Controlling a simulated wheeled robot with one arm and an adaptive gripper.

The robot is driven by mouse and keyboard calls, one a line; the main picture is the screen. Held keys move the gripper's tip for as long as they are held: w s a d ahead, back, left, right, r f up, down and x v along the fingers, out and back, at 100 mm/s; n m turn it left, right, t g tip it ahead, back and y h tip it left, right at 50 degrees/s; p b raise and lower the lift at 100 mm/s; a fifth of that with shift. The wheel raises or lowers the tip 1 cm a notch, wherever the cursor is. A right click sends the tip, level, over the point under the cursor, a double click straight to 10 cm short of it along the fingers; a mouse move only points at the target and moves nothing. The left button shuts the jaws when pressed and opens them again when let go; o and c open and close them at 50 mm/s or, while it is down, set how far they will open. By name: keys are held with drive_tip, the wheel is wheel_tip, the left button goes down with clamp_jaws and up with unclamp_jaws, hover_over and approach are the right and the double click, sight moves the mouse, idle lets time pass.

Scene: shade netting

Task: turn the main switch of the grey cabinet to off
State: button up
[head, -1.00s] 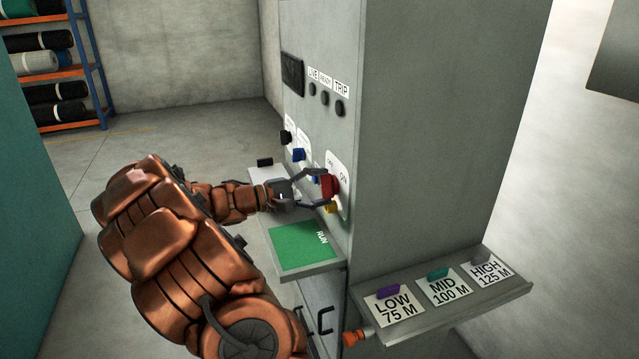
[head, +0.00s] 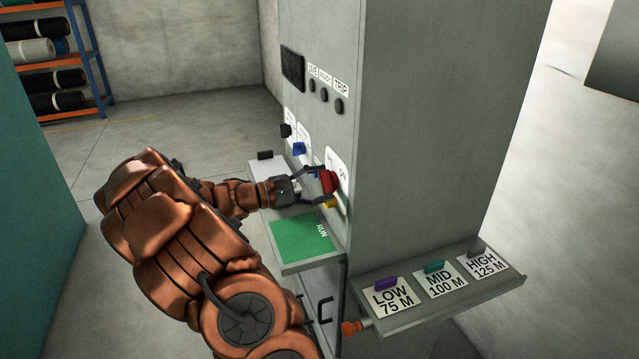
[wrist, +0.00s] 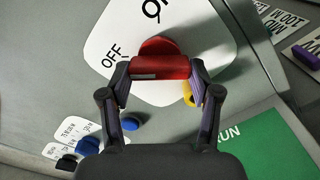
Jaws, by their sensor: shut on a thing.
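The grey cabinet (head: 430,140) stands in the middle of the head view. Its main switch is a red handle (head: 328,182) on a white plate (head: 338,163) marked OFF and ON. In the wrist view the red handle (wrist: 160,67) lies crosswise, with OFF to its left and ON, partly cut off, above it. My gripper (head: 319,184) is shut on the handle. In the wrist view my gripper's fingers (wrist: 160,80) press on its two ends. I cannot tell exactly which mark the handle points to.
Blue knobs (head: 298,149) and a black knob (head: 286,131) sit beside the switch; a yellow part (head: 331,203) is just below. A shelf with a green RUN pad (head: 300,238) lies under my gripper. A tray (head: 440,290) with LOW, MID and HIGH cards juts out right.

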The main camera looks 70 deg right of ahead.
drive_tip(key=o, duration=0.9)
drive_tip(key=shift+c, duration=0.2)
drive_tip(key=v, duration=1.2)
drive_tip(key=shift+a, duration=0.1)
